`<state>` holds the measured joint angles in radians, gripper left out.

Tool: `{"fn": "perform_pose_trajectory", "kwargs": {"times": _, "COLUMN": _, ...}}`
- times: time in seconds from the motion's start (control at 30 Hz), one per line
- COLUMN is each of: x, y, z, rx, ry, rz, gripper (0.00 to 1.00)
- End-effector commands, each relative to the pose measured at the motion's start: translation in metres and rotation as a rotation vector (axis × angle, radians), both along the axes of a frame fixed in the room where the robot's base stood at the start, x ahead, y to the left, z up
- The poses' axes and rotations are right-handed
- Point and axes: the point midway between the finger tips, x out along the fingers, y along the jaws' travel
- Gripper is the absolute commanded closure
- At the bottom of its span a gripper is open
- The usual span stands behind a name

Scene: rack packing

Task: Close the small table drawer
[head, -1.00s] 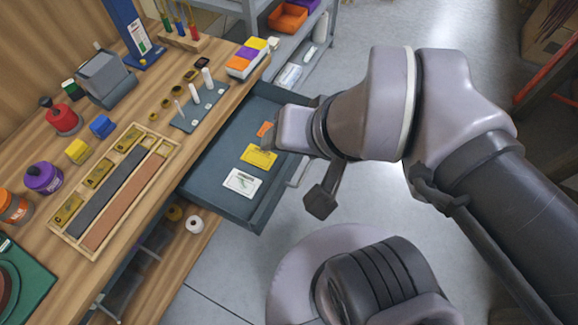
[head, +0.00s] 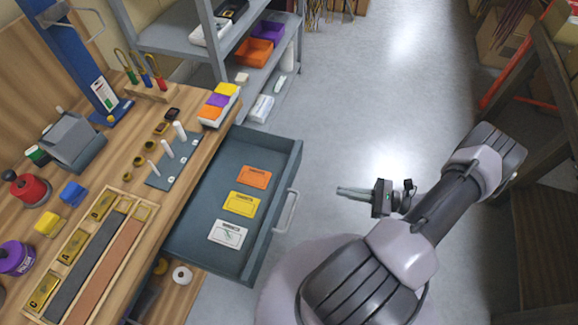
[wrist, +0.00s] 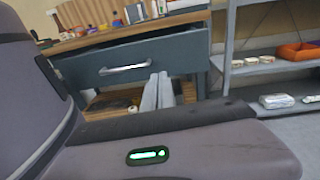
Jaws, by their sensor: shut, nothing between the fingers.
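The dark grey table drawer (head: 205,195) stands pulled out from under the wooden worktop in the head view. Its handle (head: 287,211) is on the outer front panel. The wrist view shows the closed face of the drawer front (wrist: 135,63) and its handle (wrist: 125,69). My gripper (head: 340,191) is shut and empty, in the air to the right of the handle, fingers pointing left toward it with a visible gap. Its fingers also show in the wrist view (wrist: 159,80), below and right of the handle.
An orange card (head: 255,177), a yellow card (head: 241,203) and a white card (head: 228,234) lie in the drawer. The wooden worktop (head: 170,205) carries trays, bottles and pegs. A grey shelf unit (head: 255,70) stands behind. Open floor lies right of the drawer.

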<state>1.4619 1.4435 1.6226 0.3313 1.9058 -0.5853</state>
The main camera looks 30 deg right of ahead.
Motion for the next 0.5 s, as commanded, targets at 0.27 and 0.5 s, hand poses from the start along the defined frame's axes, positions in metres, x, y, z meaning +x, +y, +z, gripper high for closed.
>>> {"fn": "perform_pose_trajectory", "kwargs": {"times": 0.27, "x": 0.008, "y": 0.013, "z": -0.016, "rx": 0.059, "ry": -0.016, "rz": -0.074, "gripper": 1.00}}
{"fn": "perform_pose_trajectory", "kwargs": {"times": 0.5, "x": 0.050, "y": 0.046, "z": -0.017, "rx": 0.058, "ry": -0.015, "rz": -0.069, "gripper": 1.00}}
